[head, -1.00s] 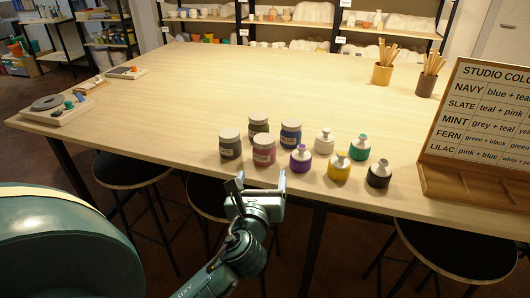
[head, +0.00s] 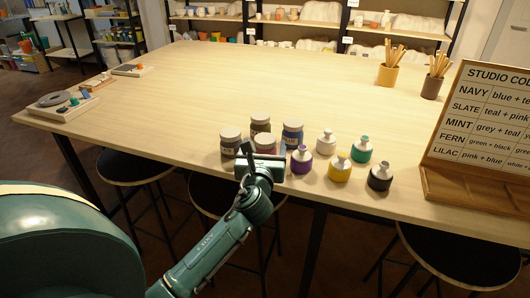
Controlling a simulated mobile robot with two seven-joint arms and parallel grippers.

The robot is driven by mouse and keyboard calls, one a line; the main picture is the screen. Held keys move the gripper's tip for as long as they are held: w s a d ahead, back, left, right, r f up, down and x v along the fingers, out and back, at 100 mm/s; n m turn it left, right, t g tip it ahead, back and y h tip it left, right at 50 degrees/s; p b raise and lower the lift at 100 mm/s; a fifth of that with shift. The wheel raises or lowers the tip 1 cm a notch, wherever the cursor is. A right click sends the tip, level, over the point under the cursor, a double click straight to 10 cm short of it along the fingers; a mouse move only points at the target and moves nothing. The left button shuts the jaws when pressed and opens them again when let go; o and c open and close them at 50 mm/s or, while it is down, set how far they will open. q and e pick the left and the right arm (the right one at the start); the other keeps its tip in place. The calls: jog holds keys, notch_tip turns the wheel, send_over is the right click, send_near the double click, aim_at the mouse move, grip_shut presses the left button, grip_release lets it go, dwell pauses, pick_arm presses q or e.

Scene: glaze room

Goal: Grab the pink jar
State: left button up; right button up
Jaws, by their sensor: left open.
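The pink jar (head: 266,148) stands upright on the table near its front edge, with a pale lid. In the head view my left gripper (head: 264,152) is in front of it and hides its lower part. The left gripper is open, with one finger at the jar's left and the other at its right. I cannot tell whether the fingers touch it. My right gripper is not in view.
Close around the pink jar stand a grey jar (head: 230,142), a dark olive jar (head: 260,125) and a blue jar (head: 292,135). Purple (head: 301,160), yellow (head: 340,169) and black (head: 380,178) bottles stand to the right. The table's (head: 200,90) middle is clear.

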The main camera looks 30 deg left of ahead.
aim_at(264, 148)
pick_arm(q)
jog(key=x, duration=0.3)
jog(key=shift+w+f, duration=0.1)
jog(key=shift+w, duration=0.1)
jog(key=c, duration=1.3)
